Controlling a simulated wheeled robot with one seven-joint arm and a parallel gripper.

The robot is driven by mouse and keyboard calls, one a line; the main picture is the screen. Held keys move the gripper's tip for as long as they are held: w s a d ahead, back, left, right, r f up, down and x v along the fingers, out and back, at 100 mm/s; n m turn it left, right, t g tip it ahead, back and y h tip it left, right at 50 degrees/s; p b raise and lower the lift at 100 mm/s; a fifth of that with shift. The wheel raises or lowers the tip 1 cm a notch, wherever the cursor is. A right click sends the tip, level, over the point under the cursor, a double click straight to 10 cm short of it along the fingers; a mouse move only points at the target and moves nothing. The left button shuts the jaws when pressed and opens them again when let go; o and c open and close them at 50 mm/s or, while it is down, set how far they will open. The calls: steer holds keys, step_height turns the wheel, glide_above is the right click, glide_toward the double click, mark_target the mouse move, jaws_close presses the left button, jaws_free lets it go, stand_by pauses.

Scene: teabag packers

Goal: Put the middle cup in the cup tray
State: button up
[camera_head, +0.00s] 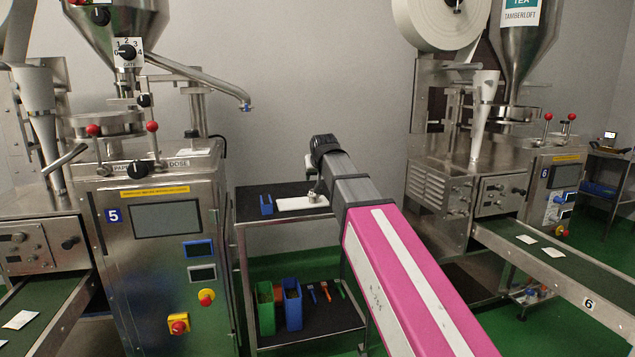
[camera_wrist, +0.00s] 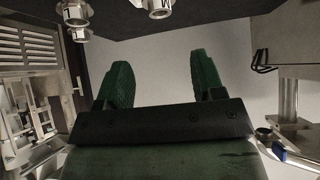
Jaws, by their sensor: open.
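In the wrist view my gripper (camera_wrist: 158,62) is open, its two green fingers well apart with nothing between them. Shiny metal cups show at the top edge of that view, one at left (camera_wrist: 75,12) and one near the middle (camera_wrist: 158,8), both cut off by the frame. They are apart from the fingers. Which is the middle cup I cannot tell. In the head view a small metal cup (camera_head: 312,196) shows by a white flat piece (camera_head: 292,204) on the cart top; my arm hides the rest. I cannot tell whether the white piece is the cup tray.
The cart (camera_head: 250,217) stands between packing machine 5 (camera_head: 150,260) and machine 6 (camera_head: 500,180). A blue holder (camera_head: 266,205) is on its top. Green (camera_head: 265,308) and blue (camera_head: 292,305) bins and several small tools are on its lower shelf.

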steer(key=shift+s+r, duration=0.15)
steer(key=s+d+f+g+h, duration=0.1)
steer(key=s+d+f, duration=0.15)
steer(key=f, duration=0.45)
steer(key=s+d+f+g, duration=0.1)
steer(key=d+f, duration=0.3)
steer(key=f, duration=0.4)
steer(key=s+d+f+g, duration=0.2)
steer(key=s+d+f, duration=0.2)
steer(key=s+f, duration=0.3)
steer(key=s+d+f+m+g, duration=0.1)
steer(key=s+d+f, duration=0.4)
steer(key=f, duration=0.6)
steer(key=s+d+f+m+g, duration=0.1)
steer(key=s+d+f+g, duration=0.2)
steer(key=s+f, duration=0.7)
steer(key=shift+d+g+h, duration=0.3)
steer(key=shift+d+g, duration=0.1)
steer(key=shift+d, duration=0.75)
